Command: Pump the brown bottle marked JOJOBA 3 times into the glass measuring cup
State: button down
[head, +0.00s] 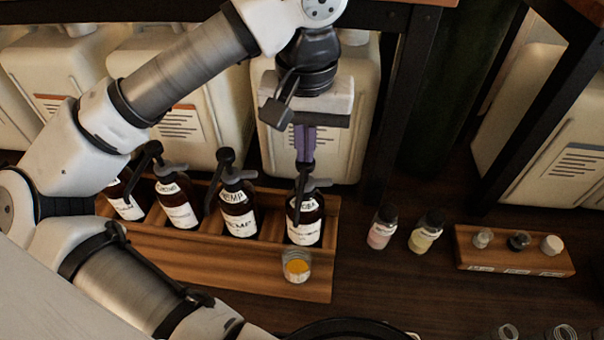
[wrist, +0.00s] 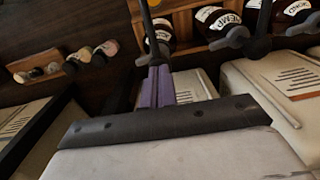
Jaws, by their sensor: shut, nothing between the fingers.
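My gripper (head: 305,158), with purple fingers, is shut and empty, pointing down right over the pump head. In the wrist view its fingertips (wrist: 157,72) meet the pump's top; I cannot tell whether they touch.
Several other brown pump bottles, one marked HEMP (head: 238,212), stand to the left in the wooden rack (head: 200,255). Large cream canisters (head: 190,80) stand behind. Two small bottles (head: 381,228) and a small wooden block (head: 515,258) with stoppers stand right.

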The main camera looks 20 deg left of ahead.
jog(key=shift+f+b, duration=0.85)
jog(key=shift+f, duration=0.2)
jog(key=shift+r+p, duration=1.1)
jog(key=shift+r, duration=0.4)
jog(key=shift+r, duration=0.15)
notch_tip(320, 180, up, 5)
jog(key=p, duration=0.4)
